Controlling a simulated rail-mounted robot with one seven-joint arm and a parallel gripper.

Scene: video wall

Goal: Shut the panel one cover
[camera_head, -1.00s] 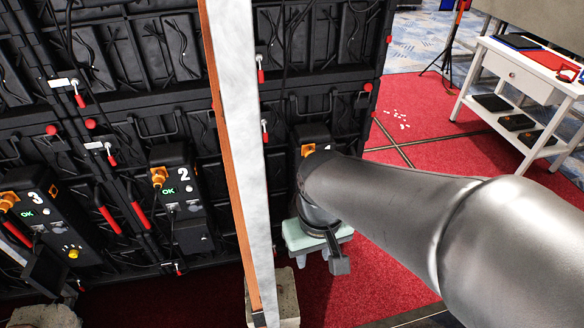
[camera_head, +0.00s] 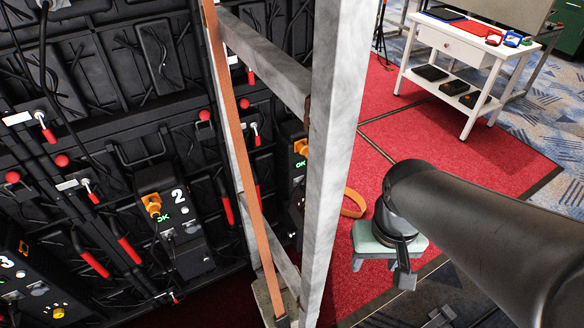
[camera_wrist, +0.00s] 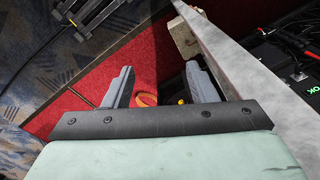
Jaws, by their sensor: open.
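The panel one unit (camera_head: 298,165) is a dark box with an orange plug and a green display, in the head view behind the metal frame. The frame's posts hide much of it, and I cannot make out its cover or how far it is open. My gripper (camera_wrist: 160,88) has a pale green body and grey fingers. In the wrist view the fingers are apart with nothing held between them. In the head view the gripper body (camera_head: 390,238) is over the red carpet, right of the frame and apart from panel one.
The upright metal frame (camera_head: 338,150), with an orange strap (camera_head: 246,150), stands between my gripper and panel one. The panel two unit (camera_head: 172,215) is to the left. An orange loop (camera_head: 354,204) shows near the carpet. A white table (camera_head: 455,42) stands at the back right.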

